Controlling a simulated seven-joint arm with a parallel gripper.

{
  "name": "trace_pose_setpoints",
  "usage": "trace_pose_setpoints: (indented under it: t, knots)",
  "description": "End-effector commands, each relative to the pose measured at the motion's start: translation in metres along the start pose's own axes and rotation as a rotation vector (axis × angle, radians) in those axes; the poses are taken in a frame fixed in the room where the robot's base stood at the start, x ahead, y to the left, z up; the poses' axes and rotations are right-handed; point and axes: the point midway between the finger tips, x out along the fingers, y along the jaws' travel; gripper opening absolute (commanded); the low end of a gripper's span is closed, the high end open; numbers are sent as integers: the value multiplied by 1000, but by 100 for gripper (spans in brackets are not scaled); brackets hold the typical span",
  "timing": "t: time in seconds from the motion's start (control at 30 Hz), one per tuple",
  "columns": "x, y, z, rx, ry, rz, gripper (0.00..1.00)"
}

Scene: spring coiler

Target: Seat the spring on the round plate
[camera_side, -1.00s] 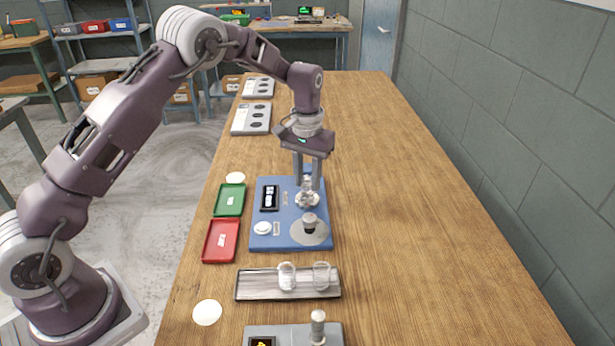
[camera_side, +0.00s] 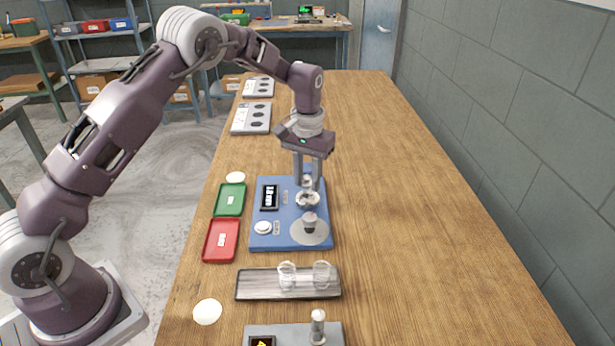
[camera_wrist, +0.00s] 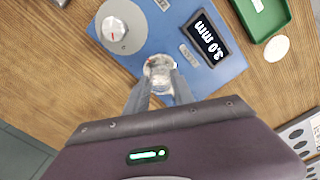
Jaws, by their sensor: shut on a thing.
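My gripper (camera_side: 308,186) points down over the blue board (camera_side: 263,243), its fingers closed around a small silvery, coil-like piece (camera_side: 307,200), which I take to be the spring. In the wrist view, the fingers (camera_wrist: 158,88) reach this piece (camera_wrist: 159,68) at the board's edge. The fingers hide part of it. A round plate beneath it cannot be made out clearly, nor whether the piece touches the board.
A display (camera_wrist: 206,39) on the board reads 3.0 mm. A white button (camera_side: 263,227) is near its front corner. Green (camera_side: 229,199) and red (camera_side: 221,240) trays lie left. The table's right side is clear.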

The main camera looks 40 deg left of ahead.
Motion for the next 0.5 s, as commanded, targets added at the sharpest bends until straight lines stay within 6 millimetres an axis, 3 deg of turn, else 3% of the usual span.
trace_pose_setpoints:
  t: [0.5]
  knots:
    - [10, 0, 0, 0, -1, 0, 7]
